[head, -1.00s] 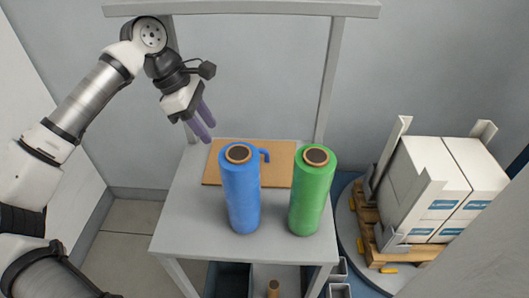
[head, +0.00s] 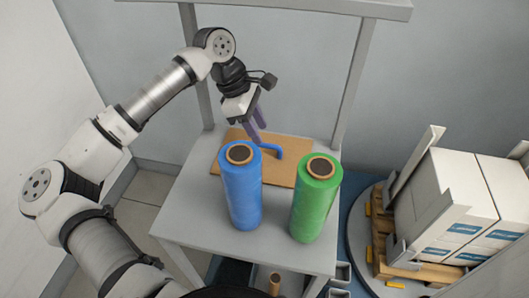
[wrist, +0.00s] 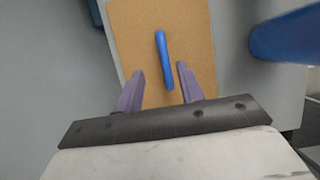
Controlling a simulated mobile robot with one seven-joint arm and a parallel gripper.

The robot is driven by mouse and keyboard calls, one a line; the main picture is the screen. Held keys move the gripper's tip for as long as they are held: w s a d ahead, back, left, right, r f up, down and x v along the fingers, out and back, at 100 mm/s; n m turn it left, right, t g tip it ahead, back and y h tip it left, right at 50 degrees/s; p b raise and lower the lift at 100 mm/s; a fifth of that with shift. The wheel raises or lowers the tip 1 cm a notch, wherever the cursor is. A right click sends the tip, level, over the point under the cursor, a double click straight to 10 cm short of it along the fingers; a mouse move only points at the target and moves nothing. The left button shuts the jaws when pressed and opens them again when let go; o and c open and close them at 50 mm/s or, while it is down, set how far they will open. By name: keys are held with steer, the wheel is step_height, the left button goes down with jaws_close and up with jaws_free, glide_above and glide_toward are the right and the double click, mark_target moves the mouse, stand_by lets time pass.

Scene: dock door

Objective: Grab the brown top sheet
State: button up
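The brown top sheet (head: 279,173) lies flat on the grey table, behind the two rolls. A blue handle (head: 272,149) stands on it. In the wrist view the sheet (wrist: 193,35) fills the upper middle, with the handle (wrist: 161,50) running lengthwise on it. My gripper (head: 258,136) has purple fingers pointing down, over the back part of the sheet by the handle. In the wrist view my gripper (wrist: 160,72) is open and empty, with the near end of the handle appearing between its fingers. I cannot tell the exact height above the handle.
A blue roll (head: 241,190) and a green roll (head: 315,200) stand upright on the table (head: 190,215) in front of the sheet. Table posts rise behind. At right, white boxes (head: 455,200) sit on a pallet on a round turntable.

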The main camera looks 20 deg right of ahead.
mark_target(264, 145)
steer(key=x, duration=0.1)
steer(key=p+x, duration=0.1)
steer(key=x, duration=0.2)
steer(key=shift+s+a+f+p, duration=0.15)
steer(key=shift+s+f+p, duration=0.15)
steer(key=shift+s+f, duration=0.1)
steer(key=shift+f, duration=0.4)
steer(key=shift+c, duration=0.2)
jaws_close()
